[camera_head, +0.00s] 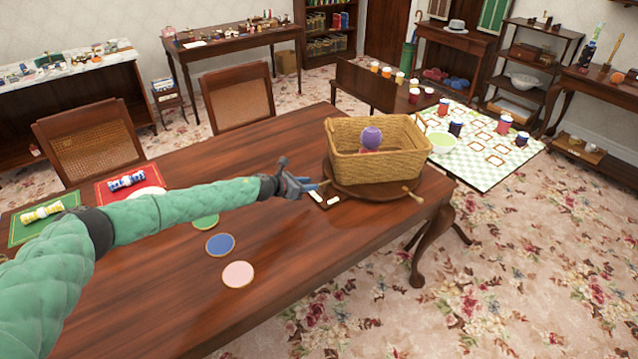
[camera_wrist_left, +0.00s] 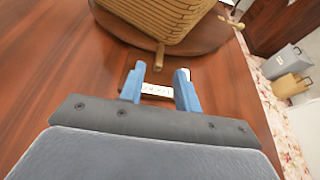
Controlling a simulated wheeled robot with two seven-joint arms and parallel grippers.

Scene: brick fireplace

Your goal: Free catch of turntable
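A round wooden turntable (camera_head: 352,188) sits near the far right end of the dark table, with a wicker basket (camera_head: 375,168) on it. It also shows in the left wrist view (camera_wrist_left: 205,40), where a wooden peg (camera_wrist_left: 160,56) sticks out from its near rim. A small dark plate with white labels (camera_head: 333,201) lies beside the turntable; its label also shows between my fingers in the wrist view (camera_wrist_left: 157,90). My left gripper (camera_head: 322,186) is open, its blue fingers apart on either side of the label. Whether they touch the plate I cannot tell. My right gripper is out of view.
The basket holds a purple-topped object (camera_head: 371,138). A second peg (camera_head: 412,194) is at the turntable's right. Blue (camera_head: 220,244) and pink (camera_head: 238,274) coasters lie on the table (camera_head: 330,255); its front middle is clear. Two chairs stand behind, a checkered table (camera_head: 490,180) beyond.

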